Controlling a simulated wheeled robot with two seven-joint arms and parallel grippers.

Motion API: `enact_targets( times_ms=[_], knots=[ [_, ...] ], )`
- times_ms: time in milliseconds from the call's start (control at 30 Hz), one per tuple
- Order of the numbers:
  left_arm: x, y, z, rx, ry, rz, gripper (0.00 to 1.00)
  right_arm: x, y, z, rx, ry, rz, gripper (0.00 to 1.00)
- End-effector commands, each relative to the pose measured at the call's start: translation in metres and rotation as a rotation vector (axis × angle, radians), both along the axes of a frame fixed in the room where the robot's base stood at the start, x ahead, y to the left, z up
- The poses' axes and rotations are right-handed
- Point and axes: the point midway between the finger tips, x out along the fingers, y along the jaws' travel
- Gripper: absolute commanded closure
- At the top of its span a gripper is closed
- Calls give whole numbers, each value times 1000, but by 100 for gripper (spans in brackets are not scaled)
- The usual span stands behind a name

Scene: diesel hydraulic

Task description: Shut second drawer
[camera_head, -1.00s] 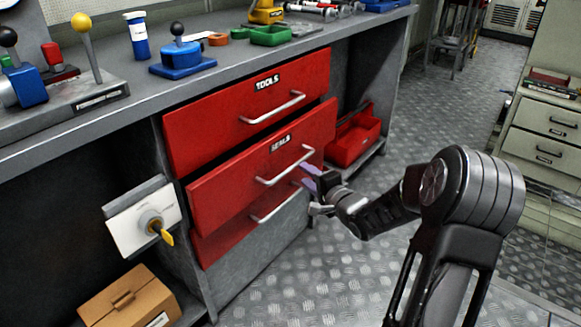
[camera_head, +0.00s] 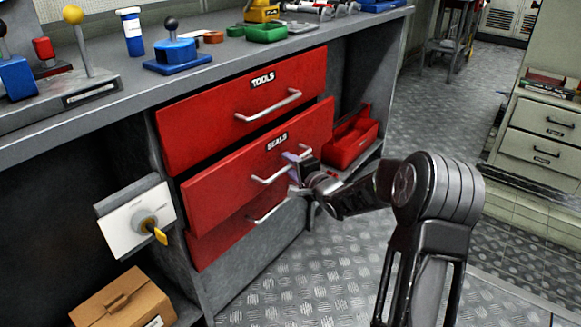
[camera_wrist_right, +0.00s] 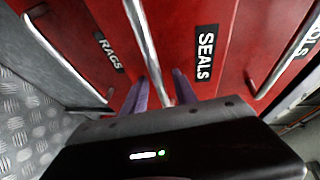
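The second drawer, labelled SEALS (camera_head: 225,180), has a red front that stands out past the red RAGS drawer (camera_head: 222,243) below it. Its silver bar handle (camera_head: 268,178) is partly hidden by my right gripper (camera_head: 297,166). In the right wrist view, the two purple fingers of my right gripper (camera_wrist_right: 160,88) are apart, one on each side of the SEALS handle (camera_wrist_right: 142,40), with small gaps visible. The SEALS label (camera_wrist_right: 205,55) is right of that handle. My left gripper is not in view.
The TOOLS drawer (camera_head: 240,112) is above, under the grey worktop (camera_head: 215,75). A red toolbox (camera_head: 350,143) sits on the shelf to the right. A white panel with a yellow knob (camera_head: 137,217) and a cardboard box (camera_head: 125,298) are at left. The floor (camera_head: 320,275) in front is clear.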

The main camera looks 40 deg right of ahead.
Motion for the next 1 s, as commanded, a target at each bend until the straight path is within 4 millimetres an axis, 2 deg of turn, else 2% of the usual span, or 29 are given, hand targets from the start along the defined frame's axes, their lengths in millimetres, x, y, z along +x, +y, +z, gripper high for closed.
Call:
enact_targets(
  times_ms=[67, 500, 1000],
  knots=[
    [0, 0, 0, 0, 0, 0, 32, 0, 0, 0, 0, 0, 0, 66],
    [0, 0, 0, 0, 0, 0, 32, 0, 0, 0, 0, 0, 0, 100],
    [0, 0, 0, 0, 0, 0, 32, -1, 0, 0, 0, 0, 0, 100]
  ],
)
